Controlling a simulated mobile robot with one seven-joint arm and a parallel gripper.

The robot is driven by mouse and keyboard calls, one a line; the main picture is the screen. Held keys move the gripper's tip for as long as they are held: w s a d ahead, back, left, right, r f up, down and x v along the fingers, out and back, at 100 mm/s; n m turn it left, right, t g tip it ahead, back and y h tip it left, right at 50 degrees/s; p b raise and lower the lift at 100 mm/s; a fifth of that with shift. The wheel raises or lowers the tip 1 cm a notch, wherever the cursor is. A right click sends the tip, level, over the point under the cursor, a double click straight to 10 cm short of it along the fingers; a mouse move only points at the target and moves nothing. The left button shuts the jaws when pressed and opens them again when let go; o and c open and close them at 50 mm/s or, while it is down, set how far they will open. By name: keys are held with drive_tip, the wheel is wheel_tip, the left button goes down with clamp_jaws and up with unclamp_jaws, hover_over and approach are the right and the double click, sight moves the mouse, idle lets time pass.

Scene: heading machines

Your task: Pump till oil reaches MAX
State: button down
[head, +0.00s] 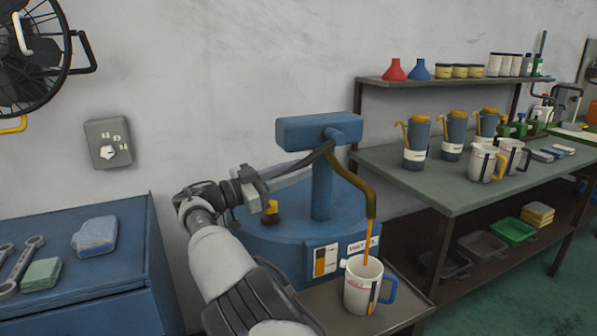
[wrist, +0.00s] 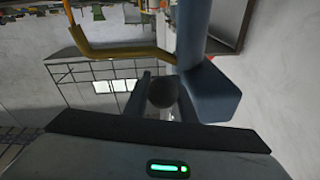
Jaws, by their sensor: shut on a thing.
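A blue oil drum (head: 285,235) stands at the centre with a blue pump head (head: 315,130) on a post. A dark lever (head: 300,163) runs from the pump head down left to my gripper (head: 258,183), which is shut on its end. In the wrist view my gripper (wrist: 165,90) has the round dark lever end (wrist: 162,92) between its fingers. An orange-brown spout (head: 371,200) points down, and an amber stream (head: 366,238) falls into a white jug (head: 358,292) with a blue handle. The jug's side strip is dark with some orange; its exact level against MAX is unreadable.
The jug stands on a grey stand (head: 400,300) beside the drum. A label with an orange gauge (head: 326,260) is on the drum. A blue cabinet (head: 75,270) is at left. A workbench (head: 440,185) with several jugs and pump cans is at right.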

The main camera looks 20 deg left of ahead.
drive_tip(key=shift+w+d+f, duration=0.1)
drive_tip(key=shift+f, duration=0.2)
drive_tip(key=c, duration=1.6)
unclamp_jaws()
drive_tip(key=shift+c, duration=0.2)
